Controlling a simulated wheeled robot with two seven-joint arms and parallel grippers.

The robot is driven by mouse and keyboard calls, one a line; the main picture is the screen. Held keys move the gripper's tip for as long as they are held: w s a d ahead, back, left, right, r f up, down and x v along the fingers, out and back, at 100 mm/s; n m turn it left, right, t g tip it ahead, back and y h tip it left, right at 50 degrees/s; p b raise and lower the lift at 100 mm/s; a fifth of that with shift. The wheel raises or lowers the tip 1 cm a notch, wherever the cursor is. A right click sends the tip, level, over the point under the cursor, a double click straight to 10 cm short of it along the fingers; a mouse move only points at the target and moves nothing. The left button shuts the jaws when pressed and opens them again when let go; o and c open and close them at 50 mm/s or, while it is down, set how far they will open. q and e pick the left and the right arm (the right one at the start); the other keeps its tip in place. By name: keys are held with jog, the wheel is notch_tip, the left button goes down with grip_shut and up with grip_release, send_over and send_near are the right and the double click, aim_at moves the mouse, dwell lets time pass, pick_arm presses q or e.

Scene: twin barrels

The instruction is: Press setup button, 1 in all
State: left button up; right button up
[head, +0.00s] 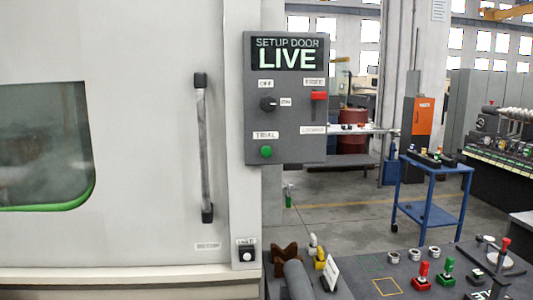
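A small dark box with a round white button (247,256) is fixed low on the pale machine's right-hand post. Its tiny label is too small to read surely. Above it hangs a grey control panel (290,150) with a screen (286,54) reading "SETUP DOOR LIVE". The panel carries a black knob (268,104) beside OFF and ON labels, a red lever (319,96) under a blurred label, and a green button (266,151) under TRIAL. Nothing touches these controls.
The pale machine door (140,130) has a long vertical handle (204,150). A dark bench (350,285) at the lower right holds a grey cylinder (300,280), brown V-shaped block (284,254), and red and green pieces. A blue cart (429,205) stands behind on open floor.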

pick_arm(q)
grip_shut()
dwell(1.1)
